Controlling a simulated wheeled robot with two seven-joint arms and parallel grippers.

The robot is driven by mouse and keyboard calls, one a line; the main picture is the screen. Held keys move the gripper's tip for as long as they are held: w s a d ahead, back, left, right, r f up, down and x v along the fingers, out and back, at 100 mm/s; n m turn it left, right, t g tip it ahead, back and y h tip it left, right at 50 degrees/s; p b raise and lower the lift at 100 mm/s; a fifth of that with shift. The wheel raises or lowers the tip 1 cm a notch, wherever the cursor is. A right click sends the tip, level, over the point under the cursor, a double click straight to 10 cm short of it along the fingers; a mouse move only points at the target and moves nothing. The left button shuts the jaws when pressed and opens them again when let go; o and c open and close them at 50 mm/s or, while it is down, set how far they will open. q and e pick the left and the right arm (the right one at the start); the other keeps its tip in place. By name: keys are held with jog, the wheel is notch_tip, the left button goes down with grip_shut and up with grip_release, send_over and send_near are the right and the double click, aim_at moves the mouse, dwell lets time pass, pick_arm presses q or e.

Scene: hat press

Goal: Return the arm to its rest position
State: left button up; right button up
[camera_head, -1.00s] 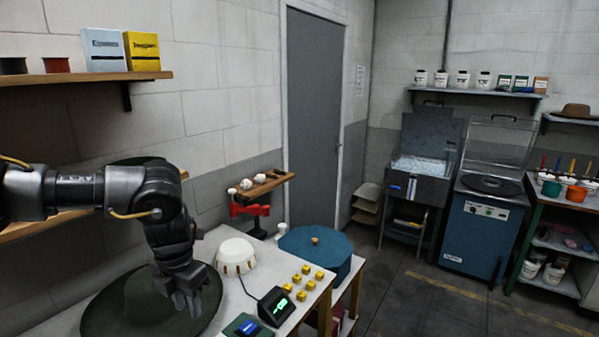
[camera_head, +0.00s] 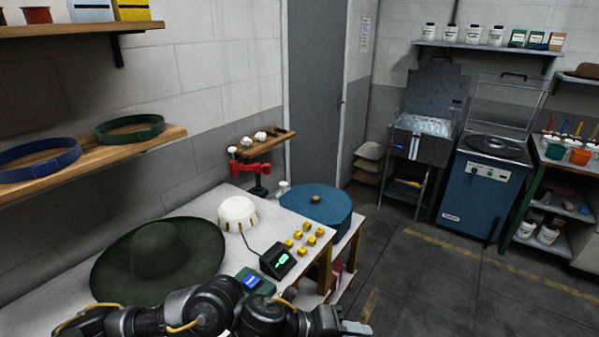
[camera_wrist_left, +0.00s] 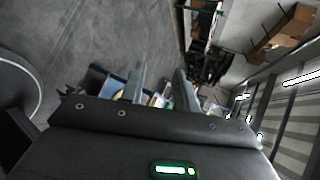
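My left arm (camera_head: 215,308) comes in from the lower left of the head view and lies along its bottom edge, in front of the white bench. My left gripper (camera_head: 348,326) is at the bottom of that view, right of the bench's control boxes and apart from them. In the left wrist view its two fingers (camera_wrist_left: 160,82) stand apart with nothing seen between them. The wide-brimmed dark green hat (camera_head: 160,258) lies on the bench, left of the gripper and behind the arm. My right gripper is not in view.
On the bench (camera_head: 60,305) stand a white dome (camera_head: 238,213), several yellow blocks (camera_head: 308,238), a small display (camera_head: 278,259) and a green box with a blue top (camera_head: 252,282). Floor (camera_head: 430,290) right of the gripper is clear.

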pick_arm(q)
jog(key=a+f+n+t+y, duration=0.35)
jog(key=a+n, duration=0.45)
jog(key=n, duration=0.3)
jog(key=a+f+n+t+y, duration=0.35)
jog(key=a+n, duration=0.45)
jog(key=n, duration=0.4)
jog(key=s+a+f+n+g+y, duration=0.3)
jog(key=s+a+f+n, duration=0.2)
jog(key=s+a, duration=0.35)
jog(key=s+a+f+n+g+y, duration=0.2)
jog(key=s+a+f+n, duration=0.35)
jog(key=s+a, duration=0.35)
notch_tip(320, 180, down, 32)
jog(key=g+b, duration=0.2)
jog(key=b, duration=0.4)
jog(key=s+a+f+b, duration=0.2)
jog(key=s+f, duration=0.6)
jog(key=f, duration=0.2)
jog(key=s+a+f+g+b, duration=0.1)
jog(key=s+f+b, duration=0.1)
jog(key=s+f, duration=0.7)
jog(key=shift+a+f+m, duration=0.4)
jog(key=shift+f+m, duration=0.05)
jog(key=shift+f, duration=0.1)
